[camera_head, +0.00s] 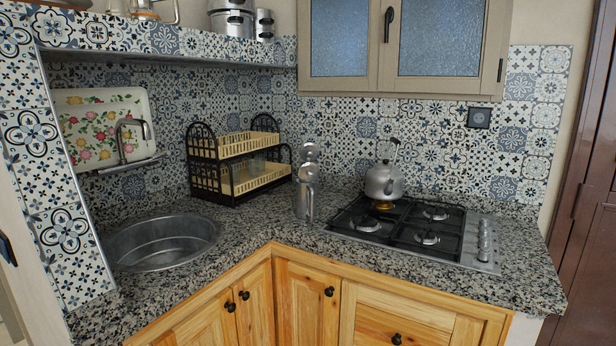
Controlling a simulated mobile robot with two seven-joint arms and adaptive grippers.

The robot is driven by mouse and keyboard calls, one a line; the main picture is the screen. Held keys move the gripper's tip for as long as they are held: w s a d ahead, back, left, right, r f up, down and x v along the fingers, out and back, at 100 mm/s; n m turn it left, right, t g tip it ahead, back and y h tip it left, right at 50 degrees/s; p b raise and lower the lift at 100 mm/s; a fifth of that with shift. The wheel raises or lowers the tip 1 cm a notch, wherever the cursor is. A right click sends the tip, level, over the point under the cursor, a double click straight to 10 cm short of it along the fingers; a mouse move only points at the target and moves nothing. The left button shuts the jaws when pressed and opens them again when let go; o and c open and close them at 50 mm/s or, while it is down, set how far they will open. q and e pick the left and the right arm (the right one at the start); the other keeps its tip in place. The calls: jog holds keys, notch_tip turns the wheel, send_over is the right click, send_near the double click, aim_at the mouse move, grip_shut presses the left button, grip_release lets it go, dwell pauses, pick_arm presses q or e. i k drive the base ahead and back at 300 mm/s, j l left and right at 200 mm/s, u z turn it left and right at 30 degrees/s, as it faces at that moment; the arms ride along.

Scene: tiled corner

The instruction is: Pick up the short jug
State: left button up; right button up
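A shiny metal vessel (305,201) stands upright on the granite counter, left of the stove. Rounded metal parts show at its top, and I cannot tell whether it is one piece or two vessels one behind the other. A metal kettle (384,181) with a spout and a dark raised handle sits on the back left burner of the stove. I cannot tell for sure which of these is the short jug. Neither of my grippers is in view.
The gas stove (345,232) is right of the metal vessel. A two-tier dish rack (207,178) stands behind it to the left, and a round sink (125,262) is at the left. Cabinets hang above.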

aim_at(305, 192)
jog(key=i, duration=0.45)
jog(key=i+j+u, duration=0.1)
jog(key=j, duration=0.3)
jog(key=i+j+u, duration=0.15)
jog(key=j, duration=0.2)
jog(key=i+j+u, duration=0.1)
jog(key=j, duration=0.25)
jog(key=i+j+u, duration=0.15)
jog(key=j, duration=0.2)
jog(key=k, duration=0.45)
jog(key=k+z, duration=0.15)
jog(key=z, duration=1.05)
jog(key=i+l+z, duration=0.1)
jog(key=i+l, duration=0.2)
jog(key=l, duration=0.15)
jog(key=i+l, duration=0.35)
jog(key=l+z, duration=0.05)
